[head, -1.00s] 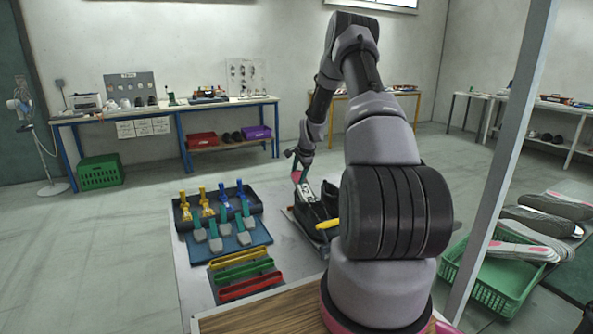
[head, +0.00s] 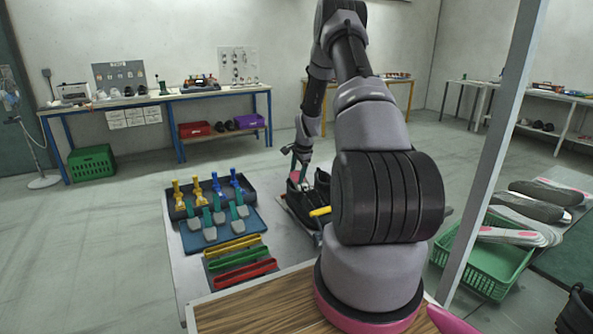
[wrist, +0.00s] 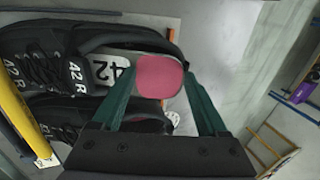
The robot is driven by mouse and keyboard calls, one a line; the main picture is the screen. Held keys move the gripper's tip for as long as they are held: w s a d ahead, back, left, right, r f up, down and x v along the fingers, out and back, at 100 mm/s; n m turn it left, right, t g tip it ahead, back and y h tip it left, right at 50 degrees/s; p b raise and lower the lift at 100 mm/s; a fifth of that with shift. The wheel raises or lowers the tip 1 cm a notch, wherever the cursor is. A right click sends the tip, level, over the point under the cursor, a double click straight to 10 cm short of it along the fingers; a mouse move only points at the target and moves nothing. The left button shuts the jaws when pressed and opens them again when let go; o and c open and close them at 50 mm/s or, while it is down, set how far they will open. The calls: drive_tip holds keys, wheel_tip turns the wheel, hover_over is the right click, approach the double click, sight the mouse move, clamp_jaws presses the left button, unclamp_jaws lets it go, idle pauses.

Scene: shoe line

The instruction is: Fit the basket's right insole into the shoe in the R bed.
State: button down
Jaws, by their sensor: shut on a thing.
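My gripper (wrist: 160,100), with green fingers, is shut on an insole (wrist: 158,77) by its pink heel end. The insole's front runs into the opening of the upper black shoe (wrist: 50,45), marked "42 R"; its toe is hidden inside. A white label reading "42" shows in that opening. A second black shoe (wrist: 75,120) lies below it in the wrist view, partly behind my gripper. In the head view my gripper (head: 297,168) is small, close above the black shoes (head: 318,190), and the insole is barely visible.
A yellow bar (wrist: 14,112) stands left of the shoes in the wrist view. Brushes (head: 210,213) and coloured trays (head: 240,259) lie left on the table. A green basket (head: 480,268) with insoles (head: 512,236) stands at the right, behind a post (head: 502,120).

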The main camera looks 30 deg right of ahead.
drive_tip(key=shift+f, duration=0.25)
unclamp_jaws()
drive_tip(key=shift+r, duration=0.15)
idle(0.5)
drive_tip(key=shift+r, duration=1.4)
wheel_tip(320, 180, up, 7)
idle(0.3)
idle(0.7)
